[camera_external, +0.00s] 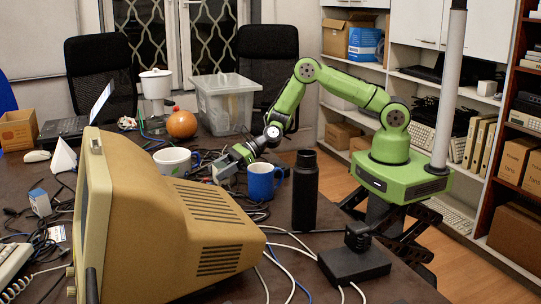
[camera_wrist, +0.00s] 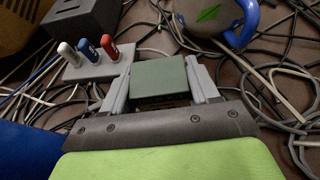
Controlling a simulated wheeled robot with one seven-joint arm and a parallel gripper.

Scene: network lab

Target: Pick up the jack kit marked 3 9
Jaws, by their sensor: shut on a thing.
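My gripper (camera_wrist: 158,85) is shut on a small grey-green box (camera_wrist: 158,78), with one pale finger on each side of it. In the external view my gripper (camera_external: 231,164) points down and left between the white mug and the blue mug, low over the cables on the table. A small pale block (camera_external: 222,174) shows at its fingertips. I cannot tell whether the box touches the table.
A blue mug (camera_external: 263,184) stands close right of my gripper, and a white mug (camera_external: 174,162) left. A grey holder (camera_wrist: 100,70) with white, blue and red pieces sits beside the fingers. Loose cables surround it. A black bottle (camera_external: 305,195) and a beige monitor (camera_external: 160,220) stand nearer the camera.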

